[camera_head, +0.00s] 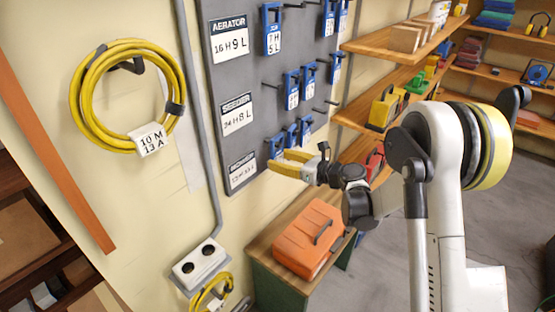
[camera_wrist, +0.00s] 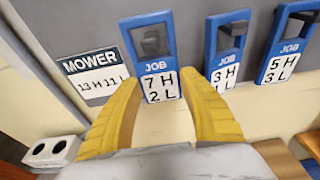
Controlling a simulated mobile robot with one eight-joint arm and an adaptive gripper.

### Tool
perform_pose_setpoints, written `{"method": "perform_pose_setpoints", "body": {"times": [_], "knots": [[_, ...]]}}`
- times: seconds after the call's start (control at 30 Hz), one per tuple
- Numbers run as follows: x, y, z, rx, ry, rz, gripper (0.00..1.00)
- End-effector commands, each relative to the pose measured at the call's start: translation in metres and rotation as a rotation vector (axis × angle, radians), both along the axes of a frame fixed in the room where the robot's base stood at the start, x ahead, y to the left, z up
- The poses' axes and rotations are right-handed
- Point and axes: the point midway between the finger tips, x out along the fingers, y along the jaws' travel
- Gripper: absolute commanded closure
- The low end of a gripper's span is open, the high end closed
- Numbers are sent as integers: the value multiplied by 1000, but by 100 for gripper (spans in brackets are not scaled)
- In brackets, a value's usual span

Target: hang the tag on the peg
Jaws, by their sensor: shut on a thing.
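My gripper (camera_head: 295,162) has yellow fingers and is at the bottom row of the grey board. In the wrist view the fingertips (camera_wrist: 163,82) are shut on a blue tag (camera_wrist: 162,83) with a white label reading JOB, 7 H, 2 L. The held tag also shows in the head view (camera_head: 275,143), partly behind the fingers. A dark peg end (camera_wrist: 152,42) shows in its top opening; I cannot tell whether the tag's weight is on it. To its right, two similar blue tags (camera_wrist: 228,55) (camera_wrist: 287,60) hang on dark pegs.
The grey board (camera_head: 225,75) has AERATOR and MOWER signs (camera_wrist: 92,75), more blue tags and some bare pegs (camera_head: 270,85). Below are an orange case (camera_head: 307,240) on a bench and a wall socket (camera_head: 198,262). Wooden shelves (camera_head: 400,45) stand at the right.

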Motion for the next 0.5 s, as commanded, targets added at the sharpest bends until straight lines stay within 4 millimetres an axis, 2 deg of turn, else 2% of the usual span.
{"method": "perform_pose_setpoints", "body": {"times": [0.5], "knots": [[-16,-21,0,0,1,-1,76]]}}
